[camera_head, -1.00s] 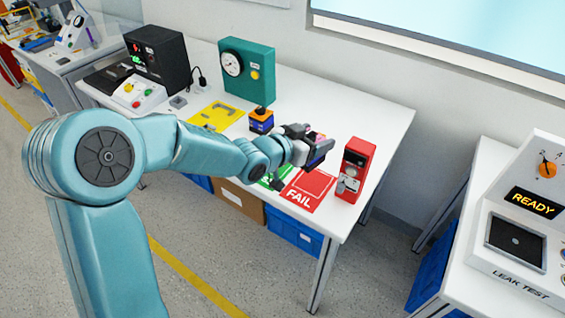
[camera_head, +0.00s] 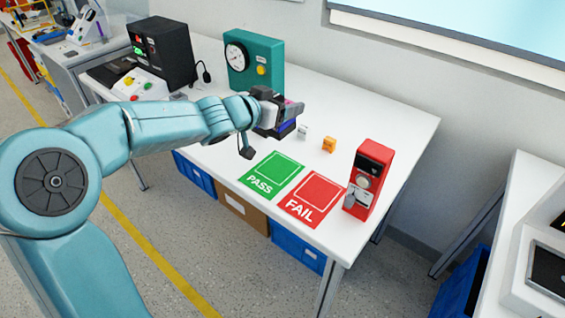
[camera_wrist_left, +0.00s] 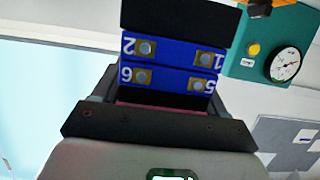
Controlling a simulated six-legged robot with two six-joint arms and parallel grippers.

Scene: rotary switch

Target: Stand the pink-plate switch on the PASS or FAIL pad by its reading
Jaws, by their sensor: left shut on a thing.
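My left gripper (camera_head: 279,112) is shut on the pink-plate switch (camera_wrist_left: 172,63) and holds it over the middle of the table. In the left wrist view the switch shows a blue body with metal terminals marked 1, 2, 5 and 6, and a thin pink strip by the jaws. In the head view it is small and partly covered by the gripper (camera_wrist_left: 160,130). Its knob reading cannot be made out. The green PASS pad (camera_head: 258,184) and red FAIL pad (camera_head: 301,213) lie side by side at the front edge, both bare. My right gripper is out of view.
A red device (camera_head: 372,168) stands right of the FAIL pad. A small white block (camera_head: 303,131) and an orange block (camera_head: 329,144) sit behind the pads. A teal gauge box (camera_head: 270,58) and a black instrument (camera_head: 172,50) stand at the back. The table's right rear (camera_head: 385,115) is clear.

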